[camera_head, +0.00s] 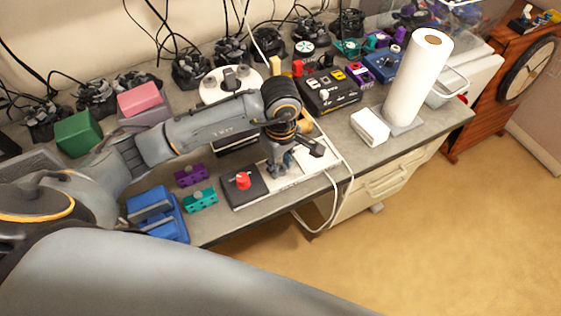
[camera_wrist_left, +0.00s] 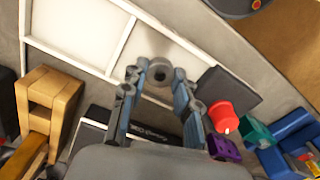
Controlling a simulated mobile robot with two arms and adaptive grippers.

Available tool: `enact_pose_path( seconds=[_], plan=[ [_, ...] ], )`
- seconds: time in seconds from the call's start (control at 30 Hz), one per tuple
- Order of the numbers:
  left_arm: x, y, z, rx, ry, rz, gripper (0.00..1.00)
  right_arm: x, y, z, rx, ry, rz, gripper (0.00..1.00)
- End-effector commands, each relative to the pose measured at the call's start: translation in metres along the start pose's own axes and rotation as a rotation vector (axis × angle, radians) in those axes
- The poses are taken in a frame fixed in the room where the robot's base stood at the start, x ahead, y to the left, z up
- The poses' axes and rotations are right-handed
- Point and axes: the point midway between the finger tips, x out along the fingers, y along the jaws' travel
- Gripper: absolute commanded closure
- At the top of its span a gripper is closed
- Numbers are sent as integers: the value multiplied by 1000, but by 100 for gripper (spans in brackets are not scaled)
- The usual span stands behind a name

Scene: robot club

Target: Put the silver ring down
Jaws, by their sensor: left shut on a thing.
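My left gripper (camera_head: 279,172) points down over the white sectioned tray (camera_head: 314,182) near the front edge of the bench. I cannot tell whether the ring touches the tray. In the head view the ring is too small to make out. My right gripper is not in view.
A black box with a red knob (camera_head: 242,181) stands just left of the gripper. Purple (camera_head: 190,174) and teal (camera_head: 200,199) blocks and blue holders (camera_head: 157,214) lie farther left. A paper roll (camera_head: 418,80) stands at the right, and a white cable hangs off the front edge.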

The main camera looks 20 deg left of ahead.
Motion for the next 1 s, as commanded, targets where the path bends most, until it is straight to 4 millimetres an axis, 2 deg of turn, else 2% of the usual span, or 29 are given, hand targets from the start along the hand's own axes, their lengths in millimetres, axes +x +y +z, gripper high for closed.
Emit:
enact_pose_path(
  seconds=[0.07,0.1,0.2,0.47,0.6,0.63,0.77,1.0],
  plan=[
    [4,0,0,0,0,1,100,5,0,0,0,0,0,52],
    [3,0,0,0,0,0,66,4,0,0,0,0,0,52],
    [2,0,0,0,0,0,47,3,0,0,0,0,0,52],
    [2,0,0,0,0,0,47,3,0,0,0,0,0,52],
    [-4,0,0,-1,-1,0,47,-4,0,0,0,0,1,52],
    [-5,1,0,0,0,3,47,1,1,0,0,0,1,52],
    [-26,1,-1,2,4,7,47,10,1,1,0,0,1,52],
    [-82,2,-1,1,4,8,47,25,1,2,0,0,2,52]
  ],
)
